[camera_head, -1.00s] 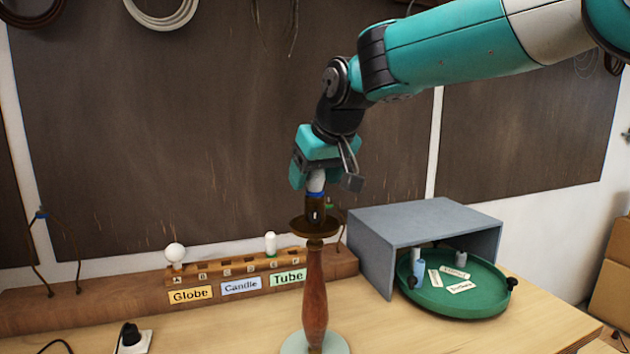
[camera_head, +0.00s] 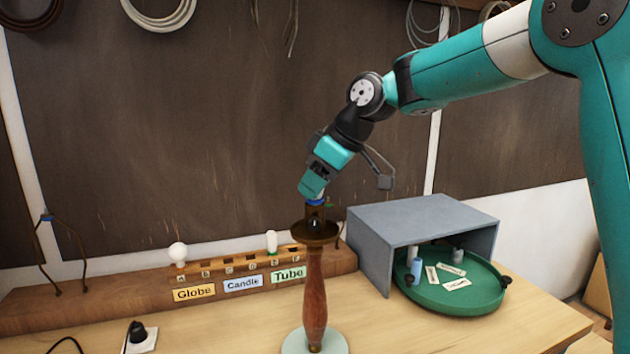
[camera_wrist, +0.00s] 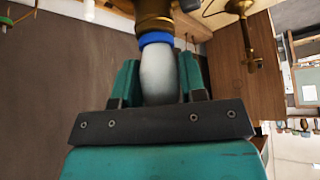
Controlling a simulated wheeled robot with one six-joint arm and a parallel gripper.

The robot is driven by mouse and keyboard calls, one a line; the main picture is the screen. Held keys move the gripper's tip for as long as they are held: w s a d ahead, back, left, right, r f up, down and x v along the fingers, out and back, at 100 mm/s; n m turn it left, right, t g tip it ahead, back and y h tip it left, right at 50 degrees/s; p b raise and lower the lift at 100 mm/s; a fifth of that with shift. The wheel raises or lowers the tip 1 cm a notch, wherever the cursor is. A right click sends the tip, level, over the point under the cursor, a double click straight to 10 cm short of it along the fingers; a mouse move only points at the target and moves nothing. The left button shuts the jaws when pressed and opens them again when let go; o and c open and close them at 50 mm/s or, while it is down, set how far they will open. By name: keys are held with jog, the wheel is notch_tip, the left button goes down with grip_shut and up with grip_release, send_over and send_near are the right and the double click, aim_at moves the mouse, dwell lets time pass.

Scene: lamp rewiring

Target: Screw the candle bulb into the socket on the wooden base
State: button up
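The candle bulb (camera_wrist: 158,75) is white with a blue band at its base. In the wrist view it sits between my gripper's teal fingers (camera_wrist: 158,85), which look closed on its sides. Its blue band is at the mouth of the brass socket (camera_wrist: 154,14). In the head view the socket (camera_head: 315,215) stands on top of the turned wooden base (camera_head: 315,290), above a brass dish. My gripper (camera_head: 313,189) comes down tilted from the upper right and hides most of the bulb; the blue band shows just under it. How deep the thread sits is hidden.
A wooden rack (camera_head: 215,268) at the back left holds a globe bulb (camera_head: 178,252) and a white tube bulb (camera_head: 271,242). A grey open shelter (camera_head: 420,225) partly covers a green round tray (camera_head: 480,295) with labels and bulbs. A plug (camera_head: 137,333) lies front left.

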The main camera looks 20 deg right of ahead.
jog(key=shift+c, duration=0.4)
jog(key=shift+a+f+m+t+h+b, duration=0.15)
jog(key=shift+f+m+t+h+b, duration=0.2)
jog(key=shift+m+b, duration=0.6)
jog(key=m+h+b, duration=0.1)
jog(key=m+t, duration=0.1)
jog(key=m, duration=0.1)
jog(key=shift+s+r+h+b, duration=0.1)
jog(key=shift+r+h+b, duration=0.1)
jog(key=shift+h+b, duration=0.15)
jog(key=m+h, duration=0.1)
jog(key=m, duration=0.2)
jog(key=shift+r+t, duration=0.15)
jog(key=shift+t, duration=0.2)
jog(key=shift+h, duration=0.3)
jog(key=m+h+p, duration=0.1)
jog(key=m, duration=0.1)
jog(key=m+h, duration=0.1)
jog(key=m, duration=0.1)
jog(key=shift+a+r+p, duration=0.1)
jog(key=shift+r+p, duration=0.1)
jog(key=shift+p, duration=0.15)
jog(key=m+h+p, duration=0.1)
jog(key=m+p, duration=0.1)
jog(key=m, duration=0.1)
jog(key=shift+h, duration=0.4)
jog(key=shift+m+p, duration=0.3)
jog(key=shift+m, duration=0.15)
jog(key=shift+f+h, duration=0.25)
jog(key=shift+h, duration=0.05)
